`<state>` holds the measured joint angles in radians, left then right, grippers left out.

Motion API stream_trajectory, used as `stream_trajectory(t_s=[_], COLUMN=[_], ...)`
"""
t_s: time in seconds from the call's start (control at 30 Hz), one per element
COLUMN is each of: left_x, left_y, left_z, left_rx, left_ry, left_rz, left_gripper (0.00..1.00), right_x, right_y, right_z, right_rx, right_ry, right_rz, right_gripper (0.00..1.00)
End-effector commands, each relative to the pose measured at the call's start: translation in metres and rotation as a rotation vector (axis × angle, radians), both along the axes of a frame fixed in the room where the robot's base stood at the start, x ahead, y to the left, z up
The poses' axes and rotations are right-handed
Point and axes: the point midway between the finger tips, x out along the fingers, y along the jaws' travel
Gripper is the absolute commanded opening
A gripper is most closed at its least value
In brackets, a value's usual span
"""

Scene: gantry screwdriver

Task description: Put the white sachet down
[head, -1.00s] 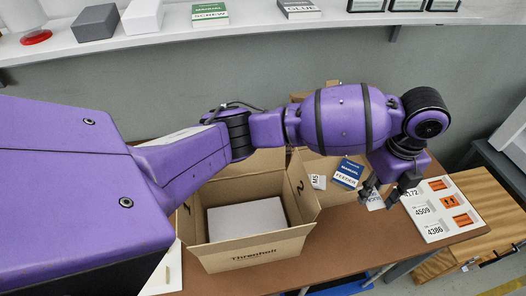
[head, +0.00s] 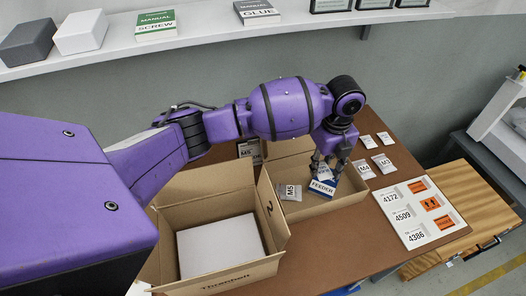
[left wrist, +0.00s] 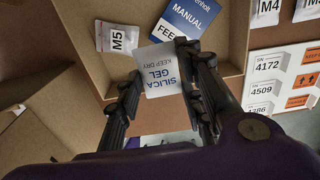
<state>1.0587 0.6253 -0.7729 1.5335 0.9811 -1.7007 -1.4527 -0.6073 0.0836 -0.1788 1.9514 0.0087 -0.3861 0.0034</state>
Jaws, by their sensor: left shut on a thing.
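In the head view my left gripper (head: 327,163) points down over the right-hand open cardboard box (head: 335,208), above the blue feeder manual (head: 322,187). An M5 sachet (head: 289,192) lies in the same box, left of the manual. My right gripper is not in view.
A larger open box (head: 238,284) holding a white block (head: 220,245) stands to the left. Several small sachets, including M4 (head: 363,169) and M3 (head: 383,163), lie on the brown table (head: 345,250). A white label board (head: 410,238) lies to the right.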

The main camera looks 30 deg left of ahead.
Motion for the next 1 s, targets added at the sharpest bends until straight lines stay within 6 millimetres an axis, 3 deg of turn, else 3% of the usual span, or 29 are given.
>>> stream_trajectory(t_s=[0.1, 0.3, 0.6, 1.0], left_x=[0.007, 0.013, 0.015, 0.016], left_y=[0.012, 0.019, 0.024, 0.024], left_z=[-0.018, -0.027, -0.064, -0.068], left_rx=[0.001, 0.0, -0.001, 0.0], left_ry=[0.001, -0.001, 0.0, -0.003], left_rz=[0.001, 0.0, 0.0, -0.001], left_gripper=[0.17, 0.17, 0.17, 0.17], right_x=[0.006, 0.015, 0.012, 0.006], right_y=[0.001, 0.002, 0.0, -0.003], right_z=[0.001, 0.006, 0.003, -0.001], right_rx=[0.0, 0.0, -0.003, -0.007], right_ry=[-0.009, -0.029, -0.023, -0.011], right_rz=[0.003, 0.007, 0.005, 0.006], right_gripper=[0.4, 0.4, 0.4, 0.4])
